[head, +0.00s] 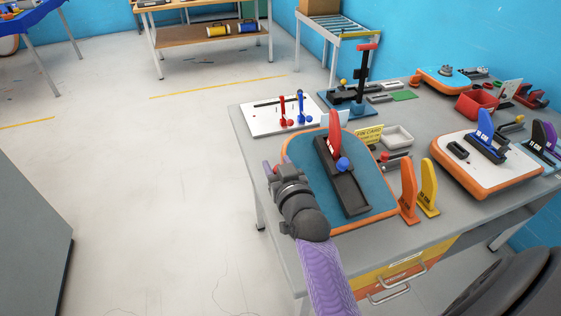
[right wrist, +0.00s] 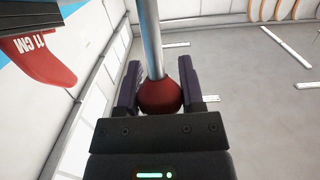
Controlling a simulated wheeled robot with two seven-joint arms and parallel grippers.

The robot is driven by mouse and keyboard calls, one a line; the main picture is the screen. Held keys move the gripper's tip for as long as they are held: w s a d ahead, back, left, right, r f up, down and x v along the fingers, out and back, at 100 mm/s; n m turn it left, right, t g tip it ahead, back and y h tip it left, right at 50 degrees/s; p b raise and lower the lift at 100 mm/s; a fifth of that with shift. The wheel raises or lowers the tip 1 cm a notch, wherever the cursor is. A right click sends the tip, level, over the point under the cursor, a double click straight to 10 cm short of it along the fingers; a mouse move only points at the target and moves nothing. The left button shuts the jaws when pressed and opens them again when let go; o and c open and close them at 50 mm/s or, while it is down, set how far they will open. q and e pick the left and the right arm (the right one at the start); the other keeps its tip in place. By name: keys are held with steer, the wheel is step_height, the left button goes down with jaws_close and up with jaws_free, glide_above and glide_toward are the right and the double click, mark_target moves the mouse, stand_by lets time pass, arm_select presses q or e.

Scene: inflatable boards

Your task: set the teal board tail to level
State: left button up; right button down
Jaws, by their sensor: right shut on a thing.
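The teal board (head: 300,151), with an orange rim, lies at the near left edge of the grey table. A dark fin box (head: 352,196) on it carries a red fin (head: 334,128) and a blue knob (head: 343,164). In the right wrist view the red fin (right wrist: 48,62) reads 11 CM. My right gripper (head: 274,168) is at the board's left edge. In the right wrist view it is shut around a dark red ball knob (right wrist: 160,97) on a metal rod (right wrist: 149,38). The rod's other end is out of view. The board's tilt is hard to tell. My left gripper is out of view.
Orange (head: 408,190) and yellow (head: 429,188) fins stand close to the board's right. Behind are a white panel (head: 262,124) with small levers, a yellow sign (head: 369,134) and a white tray (head: 397,136). A white board (head: 463,177) sits farther right. Floor left of the table is clear.

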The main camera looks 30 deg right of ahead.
arm_select(q)
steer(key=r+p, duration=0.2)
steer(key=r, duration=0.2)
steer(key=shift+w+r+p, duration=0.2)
steer(key=shift+p, duration=0.1)
arm_select(e)
steer(key=shift+g+y, duration=0.3)
steer(key=shift+g, duration=0.6)
steer(key=w, duration=0.2)
steer(key=w+d, duration=0.1)
steer(key=w, duration=0.1)
steer(key=c, duration=0.6)
jaws_free()
steer(key=o, duration=0.4)
steer(key=shift+w, duration=0.1)
steer(key=shift+c, duration=0.2)
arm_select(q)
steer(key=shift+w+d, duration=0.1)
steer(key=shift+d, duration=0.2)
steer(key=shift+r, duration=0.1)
